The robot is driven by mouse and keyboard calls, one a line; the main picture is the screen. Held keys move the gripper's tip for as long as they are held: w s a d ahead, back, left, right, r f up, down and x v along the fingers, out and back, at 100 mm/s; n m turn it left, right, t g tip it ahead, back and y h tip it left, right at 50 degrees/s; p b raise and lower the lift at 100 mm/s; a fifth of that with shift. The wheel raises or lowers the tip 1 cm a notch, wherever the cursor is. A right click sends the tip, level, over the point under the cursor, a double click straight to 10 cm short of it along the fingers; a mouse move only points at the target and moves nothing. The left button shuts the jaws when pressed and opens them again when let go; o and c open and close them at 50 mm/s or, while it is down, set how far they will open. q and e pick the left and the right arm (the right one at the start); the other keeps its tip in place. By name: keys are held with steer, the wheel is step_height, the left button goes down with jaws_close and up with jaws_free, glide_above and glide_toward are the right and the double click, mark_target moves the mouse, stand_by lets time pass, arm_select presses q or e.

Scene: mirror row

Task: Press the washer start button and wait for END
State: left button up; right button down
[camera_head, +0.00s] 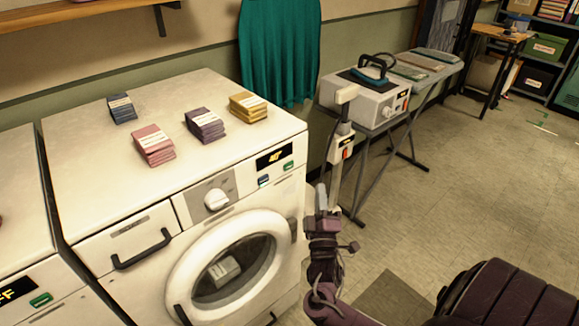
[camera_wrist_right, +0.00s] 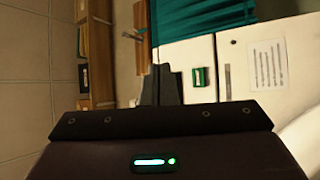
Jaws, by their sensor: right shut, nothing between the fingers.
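A white washer (camera_head: 75,125) stands in the middle left of the head view, its round door (camera_head: 185,275) closed with a pale item behind the glass. Its dark display (camera_head: 274,157) shows orange characters that look like 40°. Below it are a green button (camera_head: 288,166) and a darker bluish button (camera_head: 264,181). My right gripper (camera_head: 321,195) is shut and empty, to the right of the washer front and apart from these buttons. In the right wrist view its shut fingers (camera_wrist_right: 160,85) show beside a green square (camera_wrist_right: 199,77) on a white panel; I cannot tell if that is the washer's button. My left gripper is not in view.
Several stacks of cards (camera_head: 153,145) lie on the washer top. Another machine (camera_head: 25,200) with a green button (camera_head: 41,299) adjoins at left. An ironing table (camera_head: 432,78) bears a white box (camera_head: 365,103). The tiled floor (camera_head: 480,190) at right is mostly open.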

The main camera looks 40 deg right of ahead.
steer(key=shift+w, duration=0.15)
steer(key=b, duration=0.4)
glide_toward(293, 162)
steer(key=shift+s+d+r+x, duration=0.1)
steer(key=shift+s+x, duration=0.05)
steer(key=shift+x, duration=0.7)
steer(key=shift+s+d+r+x, duration=0.1)
steer(key=shift+x, duration=0.75)
steer(key=shift+s+d+r+x, duration=0.1)
steer(key=shift+s+x, duration=0.05)
steer(key=shift+x, duration=0.75)
steer(key=shift+w, duration=0.1)
steer(key=shift+w+a+b, duration=0.1)
steer(key=shift+w+b, duration=0.2)
steer(key=shift+w, duration=0.05)
steer(key=shift+w, duration=0.35)
steer(key=shift+s+p, duration=0.5)
steer(key=shift+s, duration=0.3)
